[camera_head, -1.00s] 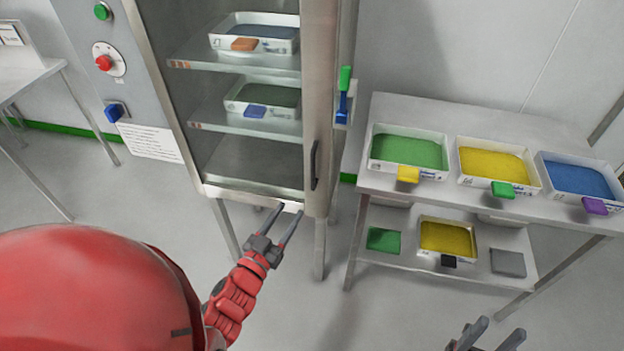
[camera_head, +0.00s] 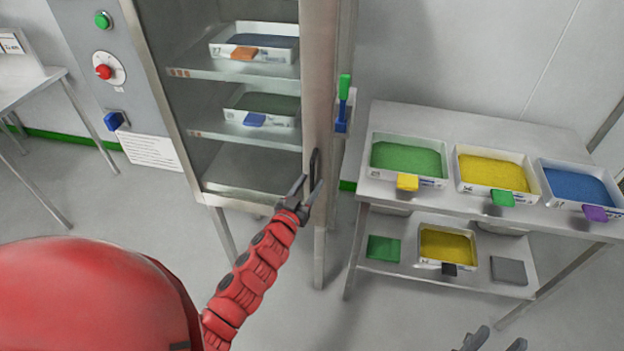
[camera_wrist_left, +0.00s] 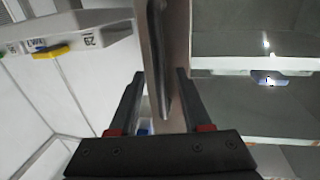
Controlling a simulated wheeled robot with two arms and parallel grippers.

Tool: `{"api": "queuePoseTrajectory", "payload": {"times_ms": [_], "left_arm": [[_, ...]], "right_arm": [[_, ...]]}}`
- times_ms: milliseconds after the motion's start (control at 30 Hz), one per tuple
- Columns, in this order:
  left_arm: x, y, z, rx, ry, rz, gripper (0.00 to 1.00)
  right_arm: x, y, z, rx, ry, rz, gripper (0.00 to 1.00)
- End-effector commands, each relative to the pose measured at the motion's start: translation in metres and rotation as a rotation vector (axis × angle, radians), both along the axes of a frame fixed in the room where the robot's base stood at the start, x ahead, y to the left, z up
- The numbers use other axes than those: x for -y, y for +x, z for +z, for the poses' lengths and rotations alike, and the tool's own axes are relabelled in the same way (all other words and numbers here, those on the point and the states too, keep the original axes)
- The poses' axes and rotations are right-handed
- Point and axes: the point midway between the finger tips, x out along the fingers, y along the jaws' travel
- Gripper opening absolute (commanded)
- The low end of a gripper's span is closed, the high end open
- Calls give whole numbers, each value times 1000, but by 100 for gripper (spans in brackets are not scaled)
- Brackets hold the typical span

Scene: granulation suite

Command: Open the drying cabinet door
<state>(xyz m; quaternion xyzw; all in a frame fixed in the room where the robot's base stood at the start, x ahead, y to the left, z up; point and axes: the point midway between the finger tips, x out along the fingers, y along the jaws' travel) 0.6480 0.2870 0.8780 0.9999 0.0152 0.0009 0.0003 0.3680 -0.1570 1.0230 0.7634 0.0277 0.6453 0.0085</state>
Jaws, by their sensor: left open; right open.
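The drying cabinet (camera_head: 170,110) stands at centre left, with trays on shelves showing through its front. Its door frame (camera_head: 318,90) runs down the right side of the front, and the door looks shut. A dark upright bar handle (camera_head: 316,165) sits low on this frame. My left gripper (camera_head: 309,185) is open at the handle's lower part. In the left wrist view the handle (camera_wrist_left: 158,60) lies between the two open fingers (camera_wrist_left: 159,78); I cannot tell whether they touch it. My right gripper (camera_head: 497,343) is open and empty at the bottom edge, far from the cabinet.
A steel table (camera_head: 460,120) with trays of green, yellow and blue material stands right of the cabinet, with a lower shelf. A green and blue piece (camera_head: 343,100) sticks out from the cabinet's right side. Another table (camera_head: 30,85) is at far left. The floor in front is clear.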

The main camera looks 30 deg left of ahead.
Motion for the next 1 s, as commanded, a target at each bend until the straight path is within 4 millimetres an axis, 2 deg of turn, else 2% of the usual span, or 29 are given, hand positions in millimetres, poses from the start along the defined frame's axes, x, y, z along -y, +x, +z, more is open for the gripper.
{"api": "queuePoseTrajectory", "payload": {"times_ms": [200, 500, 567, 767, 800, 1000], "left_arm": [[0, 17, 0, -1, -1, -1, 48], [-1, 19, -1, -2, -1, 0, 48], [-1, 19, -1, -2, -1, 0, 39], [-1, 19, -1, -2, -1, 1, 3], [-1, 19, -1, -2, -1, 1, 0], [-1, 19, -1, -2, -1, 0, 0]], "right_arm": [[0, 0, 3, 0, 0, 0, 50], [0, 0, 3, 0, 0, 0, 50], [0, 0, 3, 0, 0, 0, 50], [0, 0, 3, 0, 0, 0, 50], [0, 0, 3, 0, 0, 0, 50], [0, 0, 3, 0, 0, 0, 50]]}}
